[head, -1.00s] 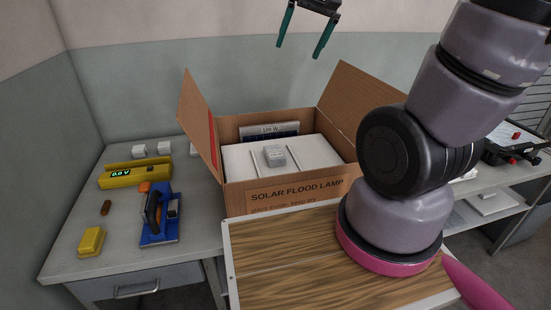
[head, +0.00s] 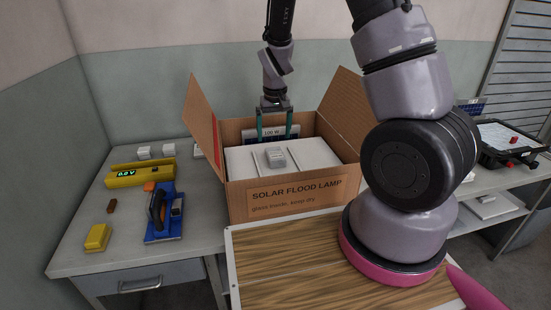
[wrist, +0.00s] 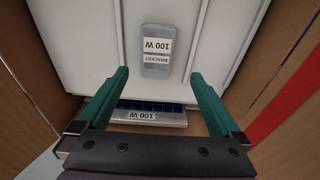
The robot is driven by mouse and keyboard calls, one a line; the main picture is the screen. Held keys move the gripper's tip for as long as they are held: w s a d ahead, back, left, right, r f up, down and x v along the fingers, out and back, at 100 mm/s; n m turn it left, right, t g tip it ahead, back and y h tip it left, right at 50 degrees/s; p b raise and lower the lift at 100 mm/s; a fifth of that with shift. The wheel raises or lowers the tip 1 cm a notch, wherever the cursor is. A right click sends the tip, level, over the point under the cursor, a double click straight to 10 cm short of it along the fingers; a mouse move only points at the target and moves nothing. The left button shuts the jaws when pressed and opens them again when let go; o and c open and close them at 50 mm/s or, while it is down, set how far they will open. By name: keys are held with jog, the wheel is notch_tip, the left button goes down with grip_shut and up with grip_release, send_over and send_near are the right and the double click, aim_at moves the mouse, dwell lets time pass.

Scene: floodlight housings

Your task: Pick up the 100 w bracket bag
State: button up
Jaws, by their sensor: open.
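The 100 W bracket bag (head: 275,157) is a small grey, clear-looking packet with a white label, lying on top of white boxes inside the open carton (head: 293,195). In the wrist view the bag (wrist: 157,52) shows its label "100 W BRACKET" upside down. My gripper (head: 274,136) is open, at the back of the carton behind the bag. In the wrist view its green fingers (wrist: 160,75) are spread apart, with the bag ahead of and between their line. The fingers do not touch the bag.
A panel labelled 100 W (wrist: 148,113) stands at the carton's back edge, below my fingers in the wrist view. The carton's flaps (head: 201,115) stand up at both sides. A yellow meter (head: 140,174) and blue tool (head: 164,212) lie left on the table.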

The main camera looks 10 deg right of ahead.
aim_at(275, 153)
jog(key=shift+w+f, duration=0.1)
jog(key=shift+f, duration=0.85)
jog(key=shift+w+d+f, duration=0.1)
jog(key=shift+d+f, duration=0.05)
jog(key=shift+f, duration=1.2)
jog(key=shift+w+d+f, duration=0.1)
jog(key=shift+d+f, duration=0.05)
jog(key=shift+f, duration=1.2)
jog(key=c, duration=1.5)
